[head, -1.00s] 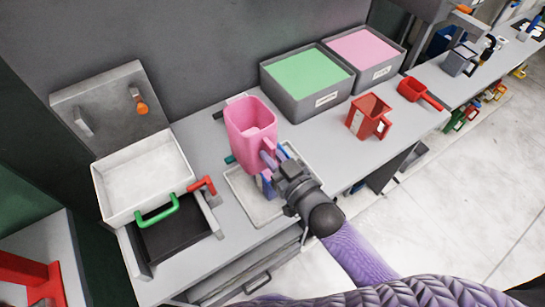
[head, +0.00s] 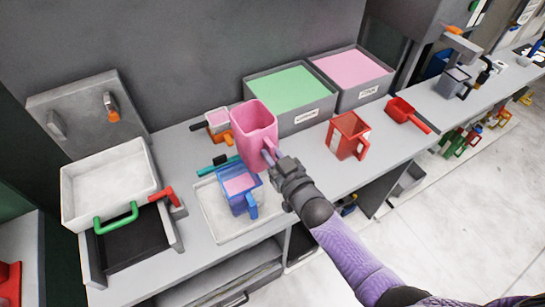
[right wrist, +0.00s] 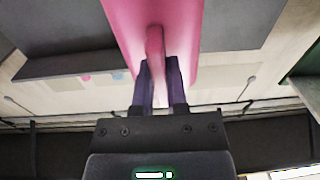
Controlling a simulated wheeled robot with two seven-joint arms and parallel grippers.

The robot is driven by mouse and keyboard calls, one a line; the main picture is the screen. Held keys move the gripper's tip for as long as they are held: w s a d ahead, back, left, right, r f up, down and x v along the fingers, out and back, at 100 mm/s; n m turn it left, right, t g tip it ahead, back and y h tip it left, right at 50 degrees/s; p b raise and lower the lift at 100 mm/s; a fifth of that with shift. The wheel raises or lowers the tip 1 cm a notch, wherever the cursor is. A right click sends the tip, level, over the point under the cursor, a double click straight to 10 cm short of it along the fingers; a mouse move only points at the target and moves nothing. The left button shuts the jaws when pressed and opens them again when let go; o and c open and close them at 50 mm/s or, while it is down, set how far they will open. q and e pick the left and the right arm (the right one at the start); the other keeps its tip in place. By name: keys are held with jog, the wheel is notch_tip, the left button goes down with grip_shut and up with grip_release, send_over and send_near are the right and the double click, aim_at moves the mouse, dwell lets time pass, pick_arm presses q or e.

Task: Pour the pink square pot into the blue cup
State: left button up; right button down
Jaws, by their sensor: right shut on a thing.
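The pink square pot (head: 254,128) is held up above the bench, roughly upright, with its open top showing; I cannot tell whether anything is left inside. My right gripper (head: 274,157) is shut on its handle. In the right wrist view, the fingers (right wrist: 161,85) close around the pink handle, below the pot's wall (right wrist: 125,25). The blue cup (head: 243,203) stands upright on a pale tray (head: 212,212), below and left of the pot in the head view, with pink material in it. My left gripper is out of view.
A small orange pot (head: 219,131) with pink content stands behind. Green (head: 300,118) and pink (head: 360,95) material bins are at the back. A red square pot (head: 345,138) and red scoop (head: 408,114) stand to the right. A white tray (head: 75,215) is at left.

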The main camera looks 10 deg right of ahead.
jog(key=shift+w+d+f, duration=0.1)
jog(key=shift+d+f+n, duration=0.15)
jog(key=shift+d+n, duration=0.15)
jog(key=shift+n, duration=0.2)
jog(key=shift+f+n+b, duration=0.1)
jog(key=shift+n+b, duration=0.2)
jog(key=shift+b, duration=0.15)
jog(key=n, duration=0.2)
jog(key=d+n+b, duration=0.1)
jog(key=n+b, duration=0.1)
jog(key=n, duration=0.1)
jog(key=shift+w+d+f+n, duration=0.3)
jog(key=shift+d+f, duration=0.05)
jog(key=shift+f, duration=0.05)
jog(key=shift+d+f+n+b, duration=0.1)
jog(key=shift+f+n+b, duration=0.15)
jog(key=shift+n+b, duration=0.5)
jog(key=shift+f+n+b, duration=0.45)
jog(key=shift+n+b, duration=0.25)
jog(key=shift+n, duration=0.25)
jog(key=shift+f+n+b, duration=0.4)
jog(key=shift+n+b, duration=0.25)
jog(key=shift+n, duration=0.25)
jog(key=shift+s+a+f+n+b, duration=0.1)
jog(key=shift+a+f+n+b, duration=0.1)
jog(key=shift+f+n+b, duration=0.6)
jog(key=shift+a+f+n+b, duration=0.2)
jog(key=shift+f+n+b, duration=0.3)
jog(key=shift+n+b, duration=0.5)
